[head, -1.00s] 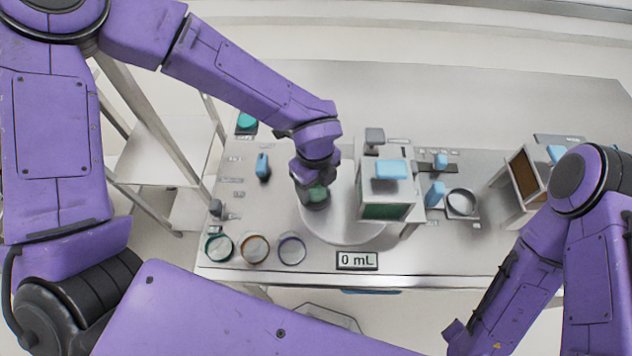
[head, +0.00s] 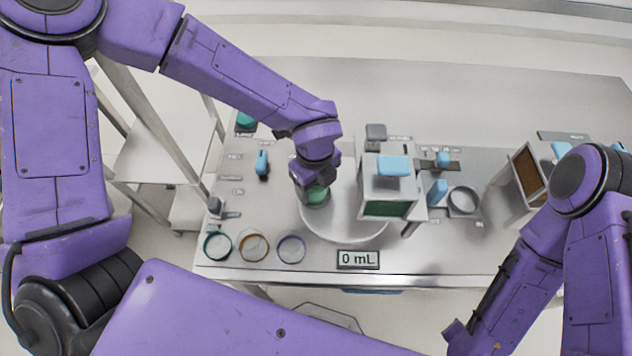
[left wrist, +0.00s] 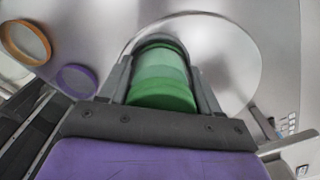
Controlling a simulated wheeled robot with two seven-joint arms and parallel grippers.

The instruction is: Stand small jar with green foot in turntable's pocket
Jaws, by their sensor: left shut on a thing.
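My left gripper (head: 316,190) is shut on the small jar (head: 318,197), which looks green, over the left part of the pale round turntable (head: 345,228). In the left wrist view the jar (left wrist: 162,78) sits between the two fingers (left wrist: 160,82), with green bands showing. The turntable (left wrist: 225,60) spreads out behind it. The jar's lower end and the pocket are hidden, so I cannot tell whether the jar touches the turntable. My right arm shows at the right, but its gripper is out of view.
A box with a green front (head: 386,208) and a blue top block stands at the turntable's right. A teal ring (head: 217,258), an orange ring (head: 253,260) and a purple ring (head: 291,262) lie front left. A "0 mL" display (head: 358,260) is at the front edge.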

